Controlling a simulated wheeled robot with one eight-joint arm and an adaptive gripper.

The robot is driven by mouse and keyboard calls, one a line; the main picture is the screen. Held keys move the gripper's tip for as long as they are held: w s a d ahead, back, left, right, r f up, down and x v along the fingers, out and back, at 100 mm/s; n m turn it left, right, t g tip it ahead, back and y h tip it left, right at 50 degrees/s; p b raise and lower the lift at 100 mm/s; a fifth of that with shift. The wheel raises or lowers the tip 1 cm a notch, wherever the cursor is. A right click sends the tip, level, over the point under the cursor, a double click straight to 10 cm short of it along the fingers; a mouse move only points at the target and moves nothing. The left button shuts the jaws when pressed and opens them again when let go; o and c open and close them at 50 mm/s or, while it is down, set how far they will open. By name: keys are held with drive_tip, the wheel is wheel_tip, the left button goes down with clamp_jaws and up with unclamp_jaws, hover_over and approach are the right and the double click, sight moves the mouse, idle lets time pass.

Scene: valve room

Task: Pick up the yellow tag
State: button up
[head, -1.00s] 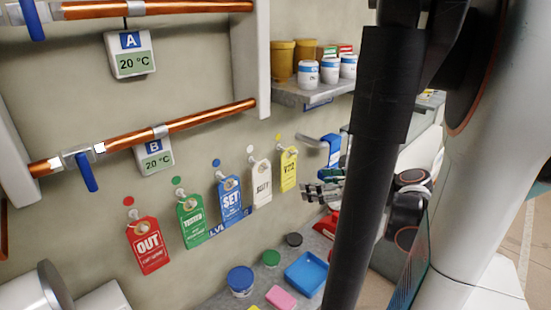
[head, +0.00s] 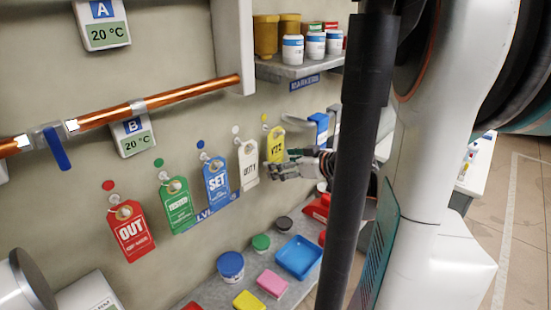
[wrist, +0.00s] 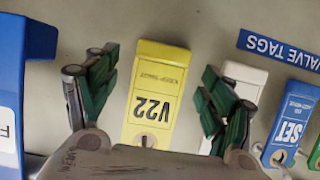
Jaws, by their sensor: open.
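The yellow tag (head: 275,143) marked V22 hangs at the right end of the row of tags on the wall. In the wrist view the yellow tag (wrist: 152,97) shows upside down, between my two finger pairs. My gripper (head: 283,168) is at the lower part of the tag in the head view, covering some of it. In the wrist view my gripper (wrist: 157,88) is open, one finger pair on each side of the tag with gaps between. The tag's far side and its peg are hidden in the wrist view.
The white tag (head: 248,164) hangs close to the left of the yellow one, near one finger pair. Blue (head: 216,182), green (head: 176,205) and red (head: 131,235) tags follow. A shelf (head: 299,67) with jars is above. A blue tray (head: 298,257) sits below.

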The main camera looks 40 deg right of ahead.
drive_tip(key=x, duration=0.3)
drive_tip(key=shift+f+b, duration=0.1)
drive_tip(key=shift+b, duration=0.2)
drive_tip(key=shift+c, duration=0.2)
drive_tip(key=c, duration=0.9)
drive_tip(key=shift+s+r, duration=0.15)
drive_tip(key=shift+r, duration=0.75)
drive_tip(key=s, duration=0.6)
drive_tip(key=s+d, duration=0.1)
drive_tip(key=s, duration=1)
drive_tip(key=shift+s+d+f, duration=0.1)
drive_tip(key=shift+s+d, duration=0.05)
drive_tip(key=shift+s, duration=0.2)
